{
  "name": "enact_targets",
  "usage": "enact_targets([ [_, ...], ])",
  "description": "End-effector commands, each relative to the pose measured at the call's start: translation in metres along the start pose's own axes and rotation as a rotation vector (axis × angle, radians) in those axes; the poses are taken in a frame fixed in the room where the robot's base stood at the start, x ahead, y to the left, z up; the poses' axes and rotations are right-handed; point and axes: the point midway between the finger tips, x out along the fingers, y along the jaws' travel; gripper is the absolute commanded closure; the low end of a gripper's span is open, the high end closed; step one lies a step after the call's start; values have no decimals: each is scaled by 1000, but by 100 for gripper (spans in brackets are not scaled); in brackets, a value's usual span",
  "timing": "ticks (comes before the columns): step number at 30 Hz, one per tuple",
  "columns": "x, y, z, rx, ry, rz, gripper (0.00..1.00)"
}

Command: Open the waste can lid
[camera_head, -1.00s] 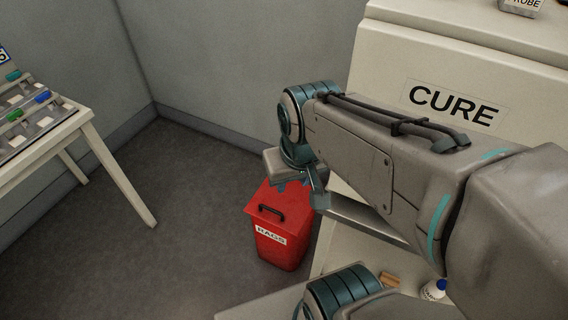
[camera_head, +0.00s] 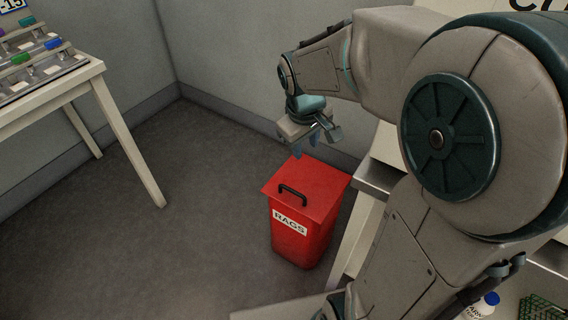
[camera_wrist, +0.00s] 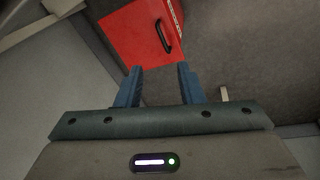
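The red waste can (camera_head: 303,243) labelled RAGS stands on the floor, in the middle of the head view. Its flat red lid (camera_head: 318,181) lies closed on top, with a black handle (camera_head: 292,194) near the front edge. In the wrist view the lid (camera_wrist: 130,35) and handle (camera_wrist: 163,37) show beyond the fingertips. My gripper (camera_head: 306,150) is above and behind the lid's back edge, apart from it. In the wrist view my gripper (camera_wrist: 160,70) has its two blue fingers spread with nothing between them.
A white table (camera_head: 95,75) with racks of coloured connectors stands at the left. A pale cabinet and shelf (camera_head: 372,176) are right of the can. A white bottle with a blue cap (camera_head: 486,303) is at the lower right. The floor left of the can is clear.

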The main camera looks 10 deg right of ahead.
Motion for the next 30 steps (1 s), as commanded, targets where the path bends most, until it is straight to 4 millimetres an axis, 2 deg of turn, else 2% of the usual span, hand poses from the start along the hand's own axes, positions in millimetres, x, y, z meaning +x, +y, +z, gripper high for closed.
enact_targets([
  [1,29,-2,-6,-28,-7,0,66],
  [12,142,-3,-49,-237,-39,3,66],
  [16,168,-3,-59,-285,-45,2,66],
  [21,183,-3,-65,-319,-49,1,66],
  [26,196,-3,-66,-325,-50,0,66],
  [30,222,-4,-64,-323,-52,-1,66],
])
